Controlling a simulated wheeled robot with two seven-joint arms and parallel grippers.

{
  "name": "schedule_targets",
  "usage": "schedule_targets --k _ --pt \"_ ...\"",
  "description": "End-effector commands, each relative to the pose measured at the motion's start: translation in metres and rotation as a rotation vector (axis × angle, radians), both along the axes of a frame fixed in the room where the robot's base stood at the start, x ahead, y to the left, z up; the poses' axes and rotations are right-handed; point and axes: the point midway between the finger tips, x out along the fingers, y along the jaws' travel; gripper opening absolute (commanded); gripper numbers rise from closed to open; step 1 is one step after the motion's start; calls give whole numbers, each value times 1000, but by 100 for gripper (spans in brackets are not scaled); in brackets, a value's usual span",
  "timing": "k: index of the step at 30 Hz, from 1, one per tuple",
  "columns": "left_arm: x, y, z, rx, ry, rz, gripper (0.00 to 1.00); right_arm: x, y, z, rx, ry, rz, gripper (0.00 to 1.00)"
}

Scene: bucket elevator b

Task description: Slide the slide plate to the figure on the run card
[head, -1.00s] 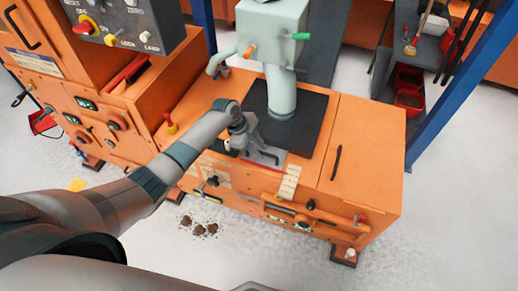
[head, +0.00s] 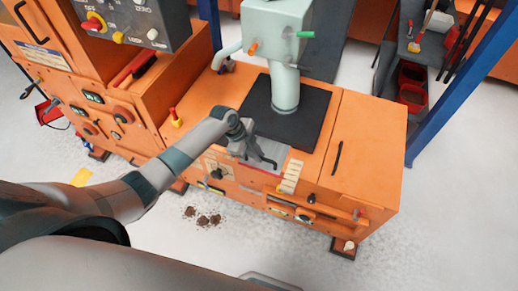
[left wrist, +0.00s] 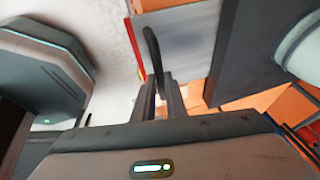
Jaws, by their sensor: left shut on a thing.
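The slide plate (head: 268,142) is a flat grey metal plate at the front edge of the black pad, on the orange cabinet's top. My left gripper (head: 264,158) is over it and partly covers it. In the left wrist view, the plate (left wrist: 182,45) has a red strip along its left edge. A dark upright handle (left wrist: 153,50) stands between the fingers of my left gripper (left wrist: 160,95), which is shut on it. A cream scale strip (head: 291,176) with marks lies just right of the plate; its figures are too small to read. I cannot make out the run card. My right gripper is out of view.
A pale green column (head: 285,85) rises from the black pad (head: 315,105) just behind the gripper. A control box (head: 130,18) hangs at upper left. A blue post (head: 440,105) stands at right. Brown clumps (head: 203,217) lie on the floor in front.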

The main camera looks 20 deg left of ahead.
Motion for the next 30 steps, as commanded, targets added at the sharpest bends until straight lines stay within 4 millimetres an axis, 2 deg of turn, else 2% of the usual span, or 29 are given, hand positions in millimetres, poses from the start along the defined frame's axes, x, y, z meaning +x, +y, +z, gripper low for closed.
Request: schedule_targets --k 5,6,8,9,22,30 --pt "0 1 -1 1 2 0 0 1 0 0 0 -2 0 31" --pt "0 1 -1 1 1 1 14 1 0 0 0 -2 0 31" --pt "0 0 -1 1 1 1 28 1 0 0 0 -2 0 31" --pt "0 0 -1 1 1 1 30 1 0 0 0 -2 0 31" --pt "0 2 4 0 -1 0 30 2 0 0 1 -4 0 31" --pt "-5 14 29 2 -3 -1 30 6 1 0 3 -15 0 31"
